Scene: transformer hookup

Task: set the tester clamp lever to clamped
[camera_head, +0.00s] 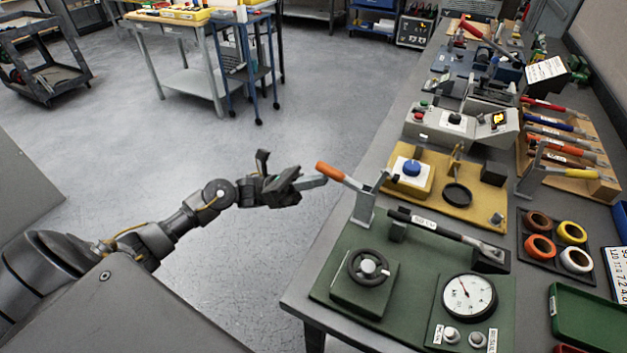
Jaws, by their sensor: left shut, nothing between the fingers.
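The tester is a green base plate (345,245) on the near end of the bench, with a handwheel (368,267) and a round dial gauge (469,297). A lever with an orange handle (330,171) is hinged on a grey upright bracket (363,205) at the plate's back left corner. The lever points left, out past the bench edge, its handle end slightly raised. My left gripper (318,181) is shut and empty, its fingertips close beside and just below the handle's end. I cannot tell whether they touch. My right gripper is not in view.
A black bar with a labelled sleeve (436,226) lies across the plate behind the wheel. A yellow plate (437,203) with a blue knob sits farther back. Tape rolls (541,247) and a green tray (590,325) are at right.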

